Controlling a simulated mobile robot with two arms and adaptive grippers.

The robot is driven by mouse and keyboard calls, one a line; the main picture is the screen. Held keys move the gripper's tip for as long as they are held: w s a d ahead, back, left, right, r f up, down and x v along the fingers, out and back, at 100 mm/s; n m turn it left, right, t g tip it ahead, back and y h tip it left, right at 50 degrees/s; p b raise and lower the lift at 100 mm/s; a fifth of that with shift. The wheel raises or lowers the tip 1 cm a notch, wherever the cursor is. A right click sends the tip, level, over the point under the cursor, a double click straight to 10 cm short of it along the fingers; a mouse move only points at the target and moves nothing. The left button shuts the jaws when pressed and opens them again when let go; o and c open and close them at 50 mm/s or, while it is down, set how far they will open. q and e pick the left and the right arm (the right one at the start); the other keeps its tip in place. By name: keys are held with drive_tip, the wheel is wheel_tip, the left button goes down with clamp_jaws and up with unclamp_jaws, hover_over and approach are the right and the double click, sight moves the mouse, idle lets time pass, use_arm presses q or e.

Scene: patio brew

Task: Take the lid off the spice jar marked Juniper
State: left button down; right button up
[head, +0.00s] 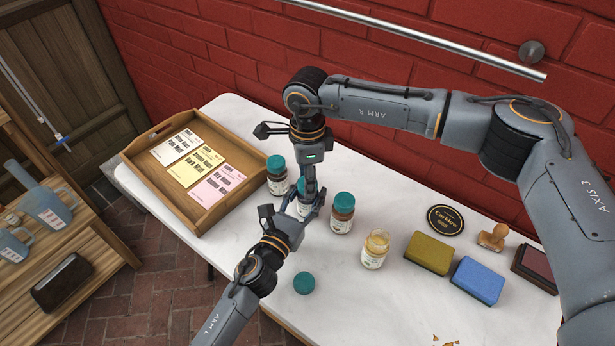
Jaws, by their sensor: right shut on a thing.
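A glass spice jar (303,207) with a teal lid (301,186) stands between my two grippers, partly hidden by them. My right gripper (305,200) comes down from above and is shut on the lid. My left gripper (293,212) reaches in from the lower left at the jar's body; its fingers are too hidden to tell whether they grip. Another lidded jar (277,182) stands behind left, and a lidded jar (342,218) stands to the right. An open jar (375,252) with yellowish contents stands nearer. The jar names are too small to read, so I cannot tell which is Juniper.
A loose teal lid (304,283) lies on the white table (400,310) near its front edge. A wooden tray (207,219) with cards is at left. A green sponge (428,253), blue sponge (477,280), stamp (492,238) and ink pad (536,267) lie at right.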

drive_tip(key=n, duration=1.8)
drive_tip(key=shift+r, duration=0.3)
drive_tip(key=shift+r, duration=0.85)
